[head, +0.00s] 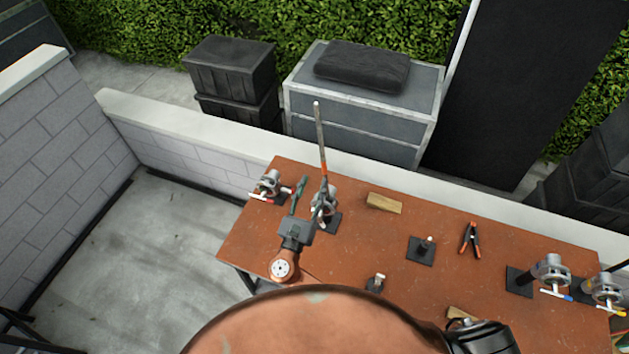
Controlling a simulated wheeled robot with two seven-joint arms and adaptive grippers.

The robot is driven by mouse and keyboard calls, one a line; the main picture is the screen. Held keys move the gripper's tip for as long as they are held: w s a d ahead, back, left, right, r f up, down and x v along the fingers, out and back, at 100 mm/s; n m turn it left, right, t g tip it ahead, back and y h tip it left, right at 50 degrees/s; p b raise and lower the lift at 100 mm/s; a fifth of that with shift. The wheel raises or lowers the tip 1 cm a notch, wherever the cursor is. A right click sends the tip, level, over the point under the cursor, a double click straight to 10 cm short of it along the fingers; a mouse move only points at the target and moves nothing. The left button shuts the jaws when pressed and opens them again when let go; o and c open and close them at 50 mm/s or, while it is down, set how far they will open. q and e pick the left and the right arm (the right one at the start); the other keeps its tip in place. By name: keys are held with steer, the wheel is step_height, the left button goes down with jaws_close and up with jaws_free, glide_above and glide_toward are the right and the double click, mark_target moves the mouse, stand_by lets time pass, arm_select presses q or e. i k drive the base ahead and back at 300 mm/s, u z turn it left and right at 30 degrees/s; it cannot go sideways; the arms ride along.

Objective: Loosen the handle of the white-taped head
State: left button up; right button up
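A silver grip head (328,198) stands on a dark base plate near the table's left part, with a whitish handle end low on it. I take it as the white-taped head, but the tape is too small to be sure.
On the brown table (350,240), another head (268,184) with a red handle end stands left. Blue-marked (551,268) and yellow-marked (606,287) heads stand right. An upright rod (320,135) rises by my gripper. A wood block (384,203) and pliers (470,240) lie nearby.

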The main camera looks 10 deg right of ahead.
mark_target(321, 212)
steer(key=k, duration=1)
